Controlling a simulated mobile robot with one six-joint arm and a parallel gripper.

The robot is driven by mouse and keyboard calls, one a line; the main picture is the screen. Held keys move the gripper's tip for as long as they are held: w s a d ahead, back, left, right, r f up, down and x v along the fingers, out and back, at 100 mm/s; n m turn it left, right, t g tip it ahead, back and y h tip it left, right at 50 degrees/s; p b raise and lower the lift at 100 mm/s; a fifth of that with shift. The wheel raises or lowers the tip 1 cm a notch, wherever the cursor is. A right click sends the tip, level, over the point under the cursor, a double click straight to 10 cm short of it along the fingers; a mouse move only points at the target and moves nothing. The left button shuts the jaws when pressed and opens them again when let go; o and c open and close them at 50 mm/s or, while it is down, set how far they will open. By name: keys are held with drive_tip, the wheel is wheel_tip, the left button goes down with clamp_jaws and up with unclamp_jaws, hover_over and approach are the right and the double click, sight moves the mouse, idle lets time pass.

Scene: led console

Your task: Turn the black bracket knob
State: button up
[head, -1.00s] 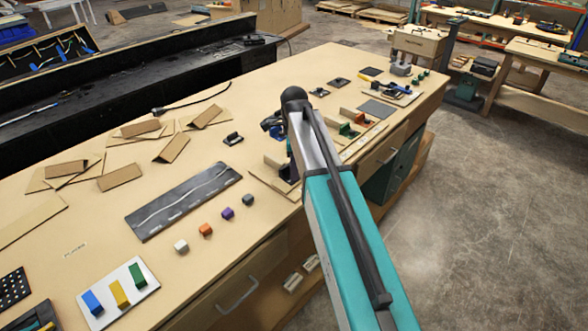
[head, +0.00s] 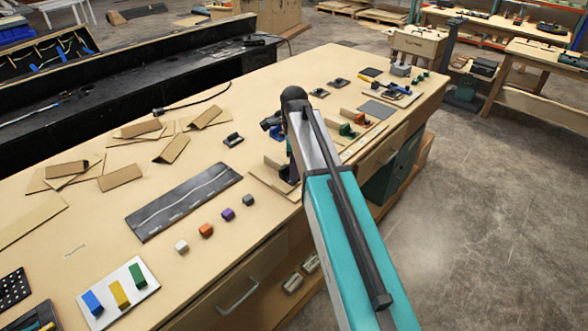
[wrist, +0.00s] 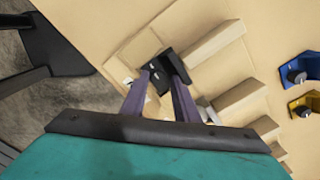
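A black bracket (wrist: 176,64) stands beside a pale wooden block on a brown board in the wrist view. Its knob is hard to make out between the fingers. My gripper (wrist: 159,76) has two purple-grey fingers reaching down to the bracket, one on each side of a visible gap. The fingers look apart, and I cannot tell whether they touch the knob. In the head view my arm hides most of the bracket and gripper.
A blue bracket (wrist: 299,68) and a yellow bracket (wrist: 302,104), each with a dark knob, stand at the right in the wrist view. Wooden blocks (wrist: 214,40) stand close to the fingers. Small coloured cubes (head: 206,230) and a dark panel (head: 184,200) lie left of my arm.

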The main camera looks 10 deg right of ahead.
wheel_tip(320, 180, up, 14)
drive_tip(key=b, duration=0.3)
drive_tip(key=shift+b, duration=0.35)
idle(0.6)
drive_tip(key=shift+f, duration=0.15)
